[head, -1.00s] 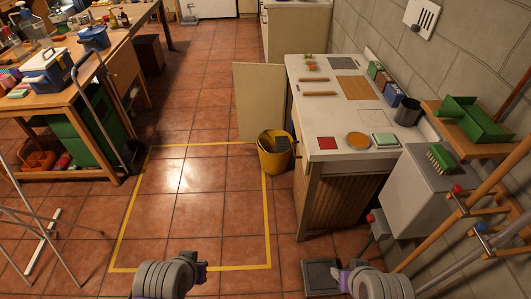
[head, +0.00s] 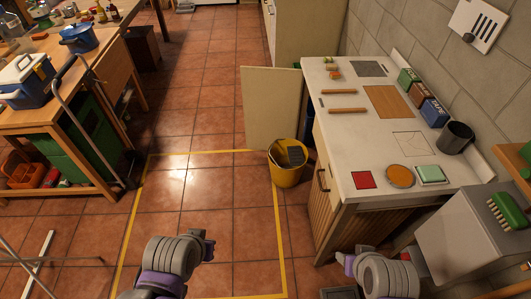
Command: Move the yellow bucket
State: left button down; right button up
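The yellow bucket (head: 287,172) stands upright on the tiled floor, at the right edge of the yellow-outlined floor square (head: 202,153). A dark grey grid-like piece shows in its mouth. The bucket is beside the white-topped cabinet (head: 384,131), close to its open door (head: 272,108). My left gripper (head: 209,245) is low in the head view, nearer to me than the bucket and left of it. My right gripper (head: 343,262) is low and to the right, near the cabinet's front corner. Neither gripper touches the bucket. Their finger openings are too small to make out.
A wooden workbench (head: 50,115) with a blue pot (head: 77,39) and green crate (head: 85,150) stands at the left. A grey bin (head: 462,240) is at the right. The floor inside the yellow outline is clear.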

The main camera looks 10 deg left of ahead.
aim_at(284, 176)
jog(key=i+j+z, duration=0.3)
jog(key=i+j, duration=1.75)
